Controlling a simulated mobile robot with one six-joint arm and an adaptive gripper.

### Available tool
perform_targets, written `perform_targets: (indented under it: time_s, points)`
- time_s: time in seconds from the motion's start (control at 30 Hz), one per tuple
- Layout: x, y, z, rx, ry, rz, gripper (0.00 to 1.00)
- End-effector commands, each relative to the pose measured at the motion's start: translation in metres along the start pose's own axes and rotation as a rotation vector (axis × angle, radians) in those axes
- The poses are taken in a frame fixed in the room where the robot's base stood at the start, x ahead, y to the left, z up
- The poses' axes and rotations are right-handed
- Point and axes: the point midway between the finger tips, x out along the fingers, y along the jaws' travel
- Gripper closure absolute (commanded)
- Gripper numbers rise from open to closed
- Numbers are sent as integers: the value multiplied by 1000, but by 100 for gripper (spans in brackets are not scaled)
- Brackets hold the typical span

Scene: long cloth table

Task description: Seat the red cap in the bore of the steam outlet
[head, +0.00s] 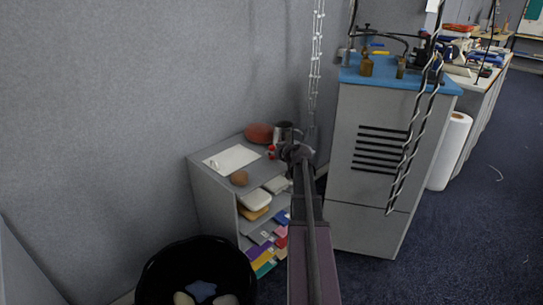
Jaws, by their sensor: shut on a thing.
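My gripper (284,152) is at the end of my outstretched arm, over the right part of the low grey cabinet's top. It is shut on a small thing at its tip. A small red piece with a pale spot, which looks like the red cap (271,152), shows at the tip's left side. The fingers are dark and tiny here, so the exact grip is hard to see. A shiny metal cylinder (282,130) stands just behind the gripper. I cannot tell whether it is the steam outlet, and no bore is clear.
The grey cabinet (215,182) carries a white sheet (232,160), a reddish-brown round thing (259,133) and a brown lump (239,178). A tall grey cabinet (345,150) with a blue top stands right. Chains hang nearby. A black bin (150,285) stands in front.

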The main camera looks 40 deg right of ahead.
Motion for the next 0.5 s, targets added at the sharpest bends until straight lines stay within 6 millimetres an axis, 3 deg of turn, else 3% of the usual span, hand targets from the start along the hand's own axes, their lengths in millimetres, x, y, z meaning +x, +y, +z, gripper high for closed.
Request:
perform_targets:
  time_s: [0.43, 0.47, 0.5]
  points:
    - [2, 0, 4, 0, 0, 0, 89]
    - [1, 0, 3, 0, 0, 0, 59]
    - [1, 0, 2, 0, 0, 0, 50]
